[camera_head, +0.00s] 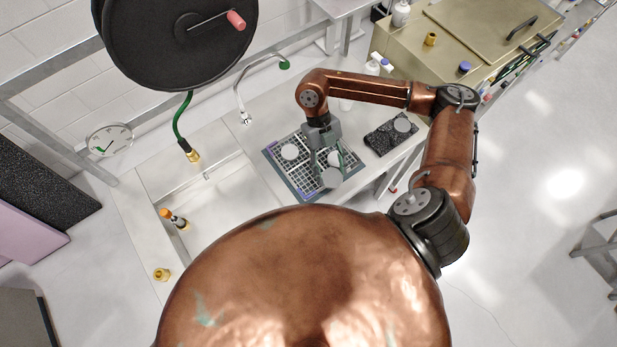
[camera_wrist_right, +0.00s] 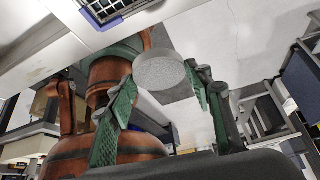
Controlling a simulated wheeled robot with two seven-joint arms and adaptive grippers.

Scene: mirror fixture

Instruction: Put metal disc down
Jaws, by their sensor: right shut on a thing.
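My right gripper (camera_head: 327,166) reaches down over a gridded rack (camera_head: 308,190) on the counter. It is shut on a pale grey metal disc (camera_head: 330,179), which shows near the rack's front edge in the head view. In the right wrist view the same disc (camera_wrist_right: 160,72) sits between the green finger pads of the gripper (camera_wrist_right: 160,84). Whether the disc touches the rack cannot be told. A second disc (camera_head: 290,151) lies on the rack's left part, and another (camera_head: 335,158) shows behind the fingers. My left gripper is not in view.
A dark speckled block (camera_head: 380,143) with a pale disc (camera_head: 402,125) on it stands right of the rack. A sink (camera_head: 215,205) lies to the left, with a curved faucet (camera_head: 240,90) behind. A black reel (camera_head: 175,40) hangs at upper left.

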